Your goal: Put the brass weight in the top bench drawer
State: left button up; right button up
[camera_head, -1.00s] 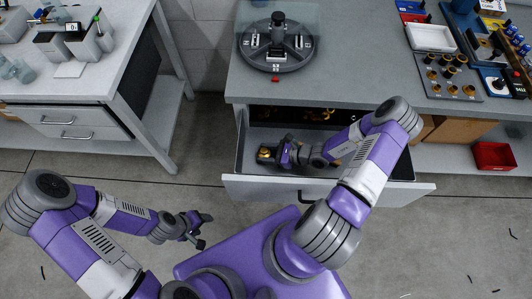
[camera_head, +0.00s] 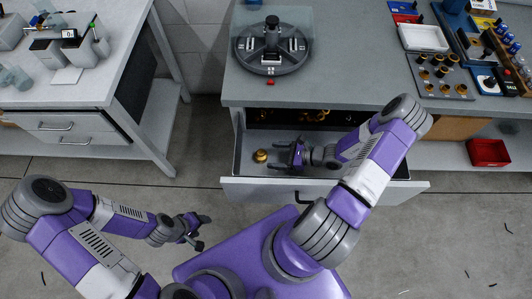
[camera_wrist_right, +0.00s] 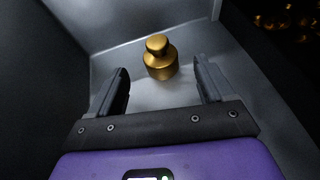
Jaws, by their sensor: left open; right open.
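The brass weight (camera_head: 260,156) stands upright on the floor of the open top bench drawer (camera_head: 322,189), near the drawer's left end. In the right wrist view the weight (camera_wrist_right: 160,58) stands just beyond my fingertips, with its knob on top and clear of both fingers. My right gripper (camera_head: 293,155) is inside the drawer, open and empty, to the right of the weight. The right wrist view shows its two fingers (camera_wrist_right: 163,85) spread apart. My left gripper (camera_head: 200,230) is open and empty over the floor, left of my base.
Above the drawer, the bench top (camera_head: 350,70) holds a round device (camera_head: 272,50), a white tray (camera_head: 424,37) and a block of brass pieces (camera_head: 440,78). More brass things lie in the drawer's dark back. A side bench (camera_head: 110,90) stands left. A red bin (camera_head: 488,152) sits lower right.

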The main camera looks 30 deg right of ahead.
jog(key=p+v, duration=0.1)
jog(key=v, duration=0.5)
jog(key=shift+d, duration=0.1)
dwell(0.3)
